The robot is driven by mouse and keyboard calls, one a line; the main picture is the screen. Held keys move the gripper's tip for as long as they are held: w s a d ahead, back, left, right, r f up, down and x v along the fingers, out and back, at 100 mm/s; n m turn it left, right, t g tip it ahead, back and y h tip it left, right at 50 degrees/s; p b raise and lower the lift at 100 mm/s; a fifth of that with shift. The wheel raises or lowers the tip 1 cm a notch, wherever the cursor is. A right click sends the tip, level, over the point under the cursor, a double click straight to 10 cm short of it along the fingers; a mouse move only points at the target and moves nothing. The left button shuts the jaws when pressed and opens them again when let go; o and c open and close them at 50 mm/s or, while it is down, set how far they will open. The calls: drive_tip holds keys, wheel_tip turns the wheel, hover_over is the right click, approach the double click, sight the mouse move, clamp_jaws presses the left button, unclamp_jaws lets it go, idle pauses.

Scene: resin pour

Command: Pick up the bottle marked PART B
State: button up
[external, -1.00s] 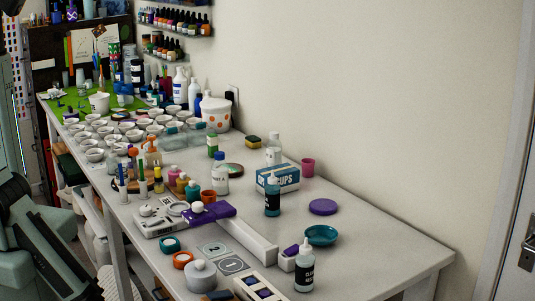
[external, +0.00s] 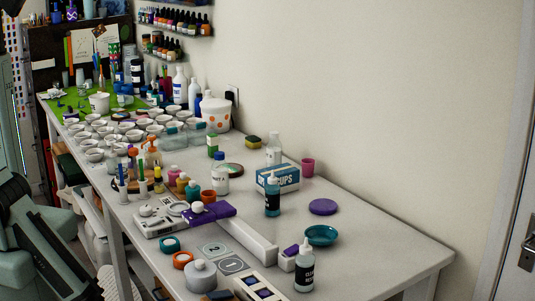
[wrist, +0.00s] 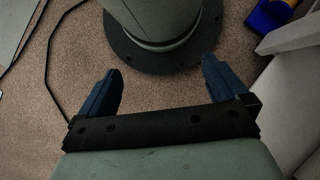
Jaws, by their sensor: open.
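No label clearly reads PART B. A clear bottle (external: 273,152) with a pale cap stands behind the CUPS box; its label is partly hidden. A clear bottle with a blue cap (external: 221,178) stands mid-table, its small label seeming to end in A. A dark teal bottle with a black label (external: 272,195) stands in front of the box. A white-capped bottle with a black label (external: 305,268) stands at the front edge. My gripper (wrist: 158,72) shows in the wrist view, open and empty above the floor beside my base, away from the table. It cannot be made out in the external view.
The CUPS box (external: 285,178), teal dish (external: 321,235), purple lid (external: 323,207) and pink cup (external: 308,167) surround the bottles. Many white cups (external: 95,155) crowd the far end. The table's right end (external: 400,255) is clear. A wall runs along the back.

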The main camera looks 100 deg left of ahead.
drive_tip(key=shift+c, duration=0.4)
drive_tip(key=shift+c, duration=0.9)
